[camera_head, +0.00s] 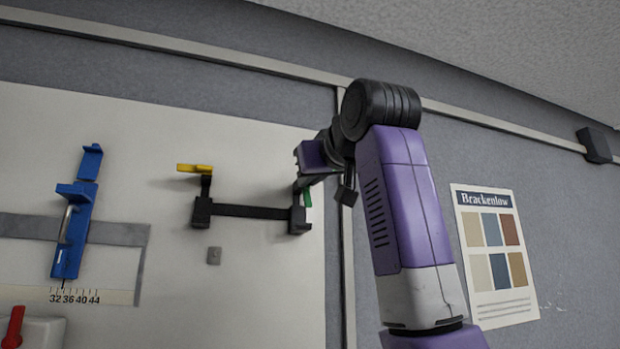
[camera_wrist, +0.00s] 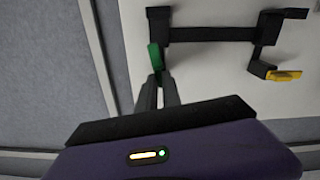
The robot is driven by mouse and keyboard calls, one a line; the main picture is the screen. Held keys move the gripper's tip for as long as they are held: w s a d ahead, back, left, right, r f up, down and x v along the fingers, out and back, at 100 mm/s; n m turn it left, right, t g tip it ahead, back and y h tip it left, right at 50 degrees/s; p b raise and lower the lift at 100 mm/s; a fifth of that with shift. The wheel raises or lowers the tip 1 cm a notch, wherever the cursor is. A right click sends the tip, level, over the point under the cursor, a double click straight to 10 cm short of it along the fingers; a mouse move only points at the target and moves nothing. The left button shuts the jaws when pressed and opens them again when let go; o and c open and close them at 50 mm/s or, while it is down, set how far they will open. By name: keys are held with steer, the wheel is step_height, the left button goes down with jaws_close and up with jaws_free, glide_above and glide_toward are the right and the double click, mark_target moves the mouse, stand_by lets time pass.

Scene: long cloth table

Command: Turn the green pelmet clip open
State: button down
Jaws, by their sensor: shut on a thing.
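The green pelmet clip (camera_head: 308,197) is at the right end of a black bracket bar (camera_head: 250,211) on the pale board, partly hidden by my gripper. In the wrist view the green clip (camera_wrist: 155,56) stands at the fingertips, beside the black bar (camera_wrist: 210,35). My gripper (camera_head: 300,185) reaches in from the right; its fingers (camera_wrist: 158,82) are close together on the green clip's end. The yellow clip (camera_head: 195,168) sits at the bar's left end and sticks out to the left; it also shows in the wrist view (camera_wrist: 284,75).
A blue sliding fixture (camera_head: 72,230) with a number scale (camera_head: 75,295) is at the left. A red lever (camera_head: 14,325) is at bottom left. A colour chart (camera_head: 495,255) hangs on the grey wall at right.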

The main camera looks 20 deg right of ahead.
steer(key=shift+r+n, duration=0.1)
steer(key=shift+n, duration=7.7)
steer(key=c, duration=1.5)
jaws_free()
steer(key=s+b, duration=0.3)
steer(key=s, duration=0.5)
